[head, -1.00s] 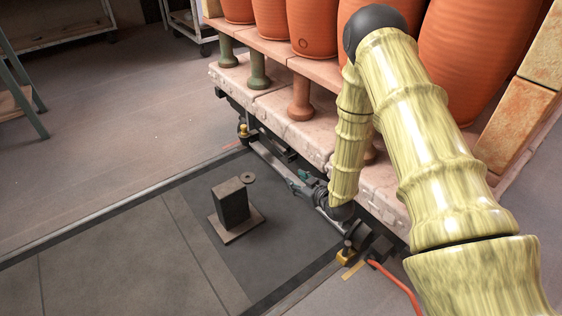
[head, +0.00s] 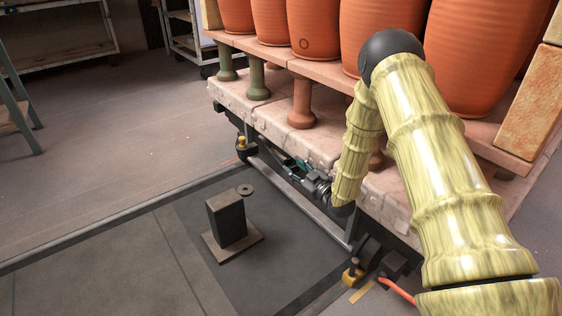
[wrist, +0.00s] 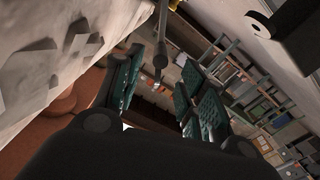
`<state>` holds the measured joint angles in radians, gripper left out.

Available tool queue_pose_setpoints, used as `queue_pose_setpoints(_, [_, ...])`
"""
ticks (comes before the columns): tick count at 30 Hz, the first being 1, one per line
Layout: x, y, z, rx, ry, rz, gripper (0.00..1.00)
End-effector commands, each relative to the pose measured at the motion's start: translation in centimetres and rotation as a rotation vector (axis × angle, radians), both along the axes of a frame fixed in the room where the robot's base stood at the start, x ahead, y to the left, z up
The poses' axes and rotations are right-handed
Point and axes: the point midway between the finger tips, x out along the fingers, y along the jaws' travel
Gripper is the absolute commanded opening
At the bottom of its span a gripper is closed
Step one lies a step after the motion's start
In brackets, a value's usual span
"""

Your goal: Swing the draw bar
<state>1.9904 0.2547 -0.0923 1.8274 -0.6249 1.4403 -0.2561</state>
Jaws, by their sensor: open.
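The draw bar (head: 296,198) is a long grey bar running low along the kiln car's near side, from a brass-topped fitting (head: 241,143) at the far end to another brass fitting (head: 352,272) at the near end. My gripper (head: 297,166) is low beside the car's edge, between the bar and the car deck, and looks apart from the bar. Its two teal-padded fingers also show in the wrist view (wrist: 160,75), spread with nothing clearly between them. A dark rod (wrist: 161,40) lies beyond the fingertips there; I cannot tell whether it is the bar.
A dark block with a ring (head: 227,222) stands on a plate on the floor, left of the bar. The car deck (head: 262,105) carries posts and a shelf of terracotta pots (head: 312,30) close above my gripper. An orange hose (head: 398,291) lies near right. Floor at left is open.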

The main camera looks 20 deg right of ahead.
Motion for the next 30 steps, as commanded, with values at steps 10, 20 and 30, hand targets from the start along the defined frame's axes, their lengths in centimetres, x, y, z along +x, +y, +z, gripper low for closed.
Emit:
queue_pose_setpoints(10, [5.3, 2.0, -0.3, 0.0, -0.001, 0.0, 0.41])
queue_pose_setpoints(20, [7.9, 2.9, -0.1, 0.0, 0.001, 0.0, 0.41])
queue_pose_setpoints(30, [8.1, 3.0, 0.0, 0.001, 0.001, 0.0, 0.37])
